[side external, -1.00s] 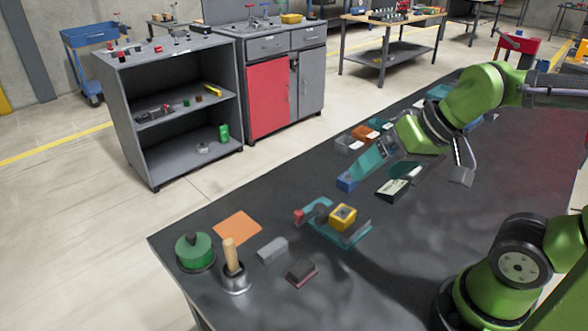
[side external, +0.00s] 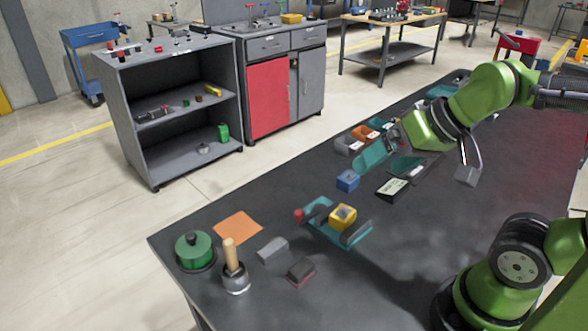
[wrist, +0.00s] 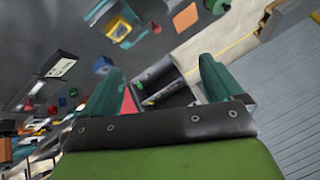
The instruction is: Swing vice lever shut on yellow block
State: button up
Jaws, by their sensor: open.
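The teal vice (side external: 325,232) stands on the dark bench with the yellow block (side external: 342,214) in it. The red knob (side external: 299,215) of its lever sticks out at the vice's left end. My gripper (side external: 384,163) is open and empty, above the bench to the upper right of the vice and well apart from it. In the wrist view my gripper (wrist: 160,68) shows two teal fingers spread wide with nothing between them. The vice's yellow block (wrist: 119,30) and the red knob (wrist: 156,28) show at the top there.
A blue block (side external: 347,181) and a black device with a display (side external: 392,187) lie between my gripper and the vice. Several small bins stand behind. An orange mat (side external: 237,228), grey block (side external: 272,250), green pot (side external: 194,251) and wooden-handled tool (side external: 233,268) are left of the vice.

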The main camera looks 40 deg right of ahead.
jog(key=shift+c, duration=1.1)
jog(key=shift+w+a+f+g, duration=0.1)
jog(key=shift+f+g, duration=0.2)
jog(key=shift+f, duration=0.15)
jog(key=shift+c, duration=1.1)
jog(key=w, duration=0.1)
jog(key=w+n+g, duration=0.1)
jog(key=w, duration=0.1)
jog(key=w+f+g, duration=0.1)
jog(key=w, duration=0.1)
jog(key=shift+w+a+n, duration=0.1)
jog(key=shift+a+n, duration=0.2)
jog(key=shift+a, duration=0.1)
jog(key=c, duration=0.3)
jog(key=n+g+h, duration=0.2)
jog(key=n+g, duration=0.3)
jog(key=n, duration=0.6)
send_over(299, 211)
notch_tip(299, 211, down, 2)
jog(key=shift+c, duration=0.2)
notch_tip(299, 211, down, 16)
jog(key=shift+a+f, duration=0.1)
jog(key=shift+f, duration=0.05)
grip_shut()
